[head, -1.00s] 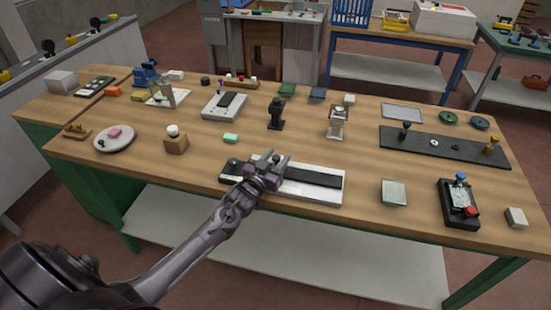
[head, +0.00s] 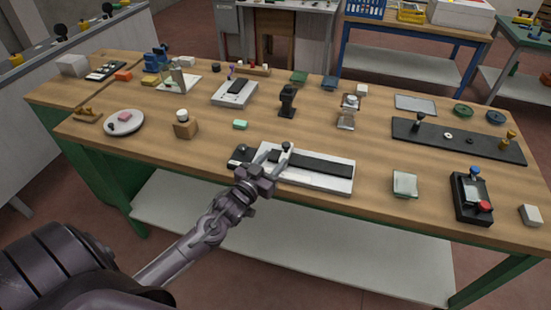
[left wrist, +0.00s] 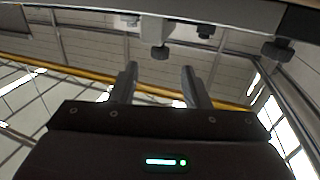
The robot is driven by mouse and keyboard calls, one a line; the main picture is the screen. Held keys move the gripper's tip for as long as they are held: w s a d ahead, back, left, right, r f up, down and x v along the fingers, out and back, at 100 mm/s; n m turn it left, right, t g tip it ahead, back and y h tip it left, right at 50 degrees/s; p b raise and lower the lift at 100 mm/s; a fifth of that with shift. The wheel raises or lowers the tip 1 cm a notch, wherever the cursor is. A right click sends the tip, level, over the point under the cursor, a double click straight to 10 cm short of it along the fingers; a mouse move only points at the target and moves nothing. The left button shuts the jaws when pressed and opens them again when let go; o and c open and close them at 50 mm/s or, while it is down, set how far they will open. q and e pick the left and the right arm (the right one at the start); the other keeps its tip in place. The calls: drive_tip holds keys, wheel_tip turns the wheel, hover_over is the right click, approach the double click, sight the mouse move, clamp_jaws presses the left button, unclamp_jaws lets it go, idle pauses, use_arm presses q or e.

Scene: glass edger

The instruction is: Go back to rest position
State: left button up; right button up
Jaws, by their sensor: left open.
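My left gripper (head: 272,162) is in front of the glass edger (head: 315,170), a white base with a dark belt strip, at the near edge of the wooden workbench (head: 340,130). In the left wrist view its two fingers (left wrist: 158,88) are apart with nothing between them. In the head view the fingers overlap the left part of the edger; whether they touch it cannot be told. A dark knob (head: 286,147) shows just beyond the fingertips. My right gripper is not in view.
Left of the edger are a wooden block with a white knob (head: 185,127) and a plate (head: 124,122). To its right are a glass square (head: 404,184) and a black device with a red button (head: 471,197). Free floor lies before the bench.

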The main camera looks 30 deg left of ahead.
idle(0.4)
use_arm(q)
drive_tip(key=s+d+m+g, duration=0.1)
drive_tip(key=s+d+g, duration=0.35)
drive_tip(key=s, duration=0.35)
drive_tip(key=s+d+f+g, duration=0.1)
drive_tip(key=s+d+g, duration=0.35)
drive_tip(key=s, duration=0.35)
drive_tip(key=s+d+m+g, duration=0.1)
drive_tip(key=s+d+g, duration=0.2)
drive_tip(key=s+g, duration=0.4)
wheel_tip(320, 180, down, 29)
drive_tip(key=s+b, duration=0.1)
drive_tip(key=s, duration=0.1)
drive_tip(key=s+a+f+g+b, duration=0.1)
drive_tip(key=s+a+f, duration=0.2)
drive_tip(key=s+f, duration=1.7)
drive_tip(key=shift+s+a+f, duration=0.15)
drive_tip(key=shift+s+f, duration=0.15)
drive_tip(key=shift+f, duration=0.25)
